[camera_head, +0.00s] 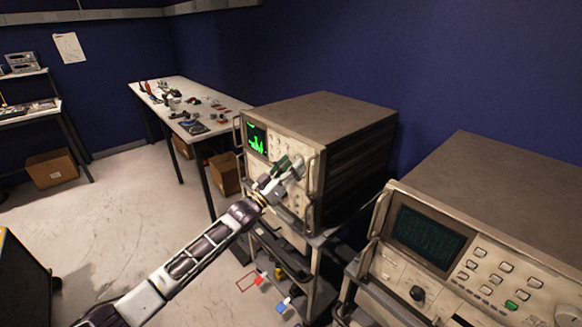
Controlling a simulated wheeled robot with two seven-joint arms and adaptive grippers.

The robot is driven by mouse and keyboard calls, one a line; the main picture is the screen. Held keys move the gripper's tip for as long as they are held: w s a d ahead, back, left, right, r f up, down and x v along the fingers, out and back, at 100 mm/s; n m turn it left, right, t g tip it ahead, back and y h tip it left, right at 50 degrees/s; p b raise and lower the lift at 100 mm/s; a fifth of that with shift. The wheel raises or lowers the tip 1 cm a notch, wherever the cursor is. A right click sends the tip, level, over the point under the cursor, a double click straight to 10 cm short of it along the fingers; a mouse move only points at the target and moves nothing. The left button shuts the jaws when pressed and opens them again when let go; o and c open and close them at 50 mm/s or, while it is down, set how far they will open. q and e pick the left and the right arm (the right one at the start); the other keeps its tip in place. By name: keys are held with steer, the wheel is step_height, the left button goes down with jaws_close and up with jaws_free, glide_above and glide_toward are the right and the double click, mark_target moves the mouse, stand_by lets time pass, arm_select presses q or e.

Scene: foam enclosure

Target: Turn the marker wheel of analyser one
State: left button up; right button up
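A beige analyser (335,135) with a lit green trace on its screen (257,140) stands on a cart at the middle. My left arm comes in from the lower left, and its gripper (288,167) is in front of this analyser's panel, right of the screen. The gripper covers part of the panel, so no marker wheel shows clearly there. I cannot tell whether the fingers touch the panel or hold anything. A second analyser (500,195) is at the right, with a dim screen, a dark knob (417,293) and a pale wheel (567,314). I see no labels numbering them. My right gripper is not in view.
The cart (313,283) under the middle analyser has lower shelves with small items. A cluttered white table (228,104) stands behind at the left, with cardboard boxes (225,173) below. Another box (52,168) is at the far left. The floor at the left is mostly clear.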

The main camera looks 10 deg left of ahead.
arm_select(q)
steer(key=c, duration=0.9)
steer(key=shift+m, duration=0.3)
